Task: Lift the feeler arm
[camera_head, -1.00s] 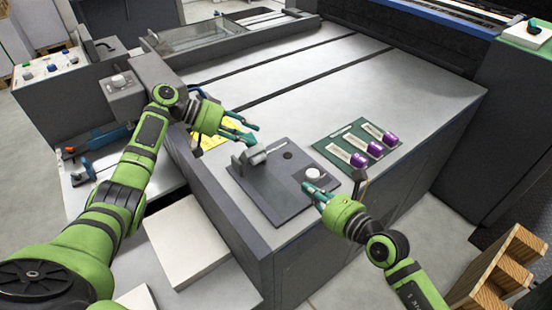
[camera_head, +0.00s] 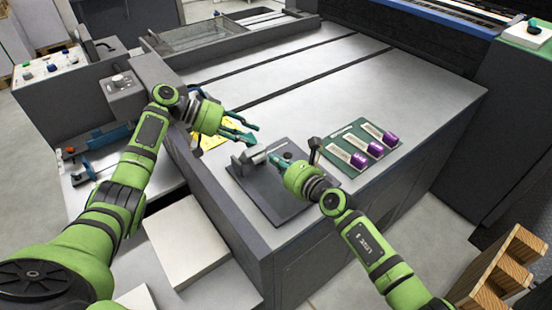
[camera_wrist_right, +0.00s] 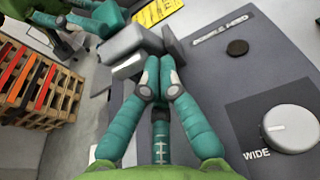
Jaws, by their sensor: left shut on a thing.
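The feeler arm (camera_head: 256,155) is a short light-grey bar on a grey block at the left of the dark plate (camera_head: 268,198). In the right wrist view the grey feeler parts (camera_wrist_right: 122,43) lie just beyond my right fingertips. My right gripper (camera_head: 275,160) has its fingertips together, close to the bar's right end; they also show in the right wrist view (camera_wrist_right: 161,78). Whether they touch it I cannot tell. My left gripper (camera_head: 254,134) is behind the feeler block, shut on a teal piece (camera_head: 247,139) that its fingers partly hide.
A white dial (camera_wrist_right: 290,128) marked WIDE and a dark round spot (camera_wrist_right: 237,48) are on the plate. A green board (camera_head: 345,150) with several purple-ended tubes lies to the right. A yellow label (camera_head: 212,142) lies under my left gripper. The table behind is clear.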

